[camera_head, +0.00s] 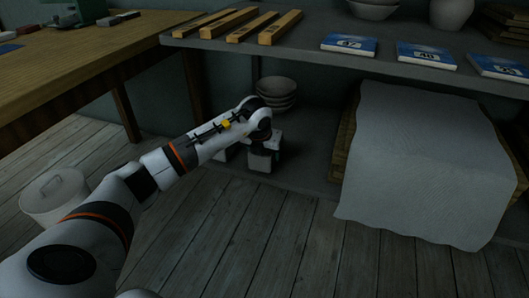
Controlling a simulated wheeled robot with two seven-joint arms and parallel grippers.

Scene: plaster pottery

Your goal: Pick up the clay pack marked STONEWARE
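No clay pack marked STONEWARE can be made out in this view. A pale grey cloth (425,160) hangs over something with a wooden side at the right of the lower shelf, and what lies beneath is hidden. My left arm reaches in from the lower left. My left gripper (262,163) points down at the front of the lower shelf, left of the cloth and apart from it. Its fingers are dark and small, so I cannot tell whether they are open. My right gripper is not in view.
Stacked bowls (277,88) stand on the lower shelf just behind my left gripper. The upper shelf (300,52) overhangs, with wooden bars (235,25) and blue numbered tiles (349,44).

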